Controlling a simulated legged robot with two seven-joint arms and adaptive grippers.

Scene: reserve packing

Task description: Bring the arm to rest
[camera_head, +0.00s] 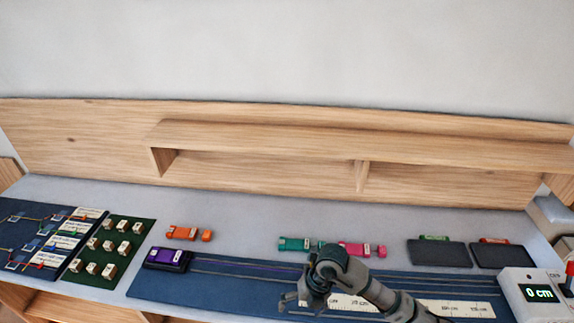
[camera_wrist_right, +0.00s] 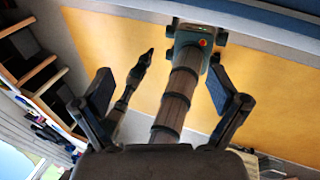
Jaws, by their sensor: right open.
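My right arm comes in from the bottom right in the head view. My right gripper (camera_head: 308,302) hangs low over the front of the long blue mat, beside a pale printed scale strip (camera_head: 350,303). In the right wrist view its two fingers (camera_wrist_right: 165,100) stand wide apart with nothing between them. My left gripper does not show in the head view. A slim dark limb in the right wrist view, apparently my left arm, ends in a small pointed tip (camera_wrist_right: 146,58); its jaws cannot be made out.
A purple block (camera_head: 168,257) sits at the blue mat's (camera_head: 230,283) left end. Orange (camera_head: 182,233), green (camera_head: 294,244) and pink (camera_head: 355,249) pieces lie behind it. A green board (camera_head: 120,240) holds several small blocks.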

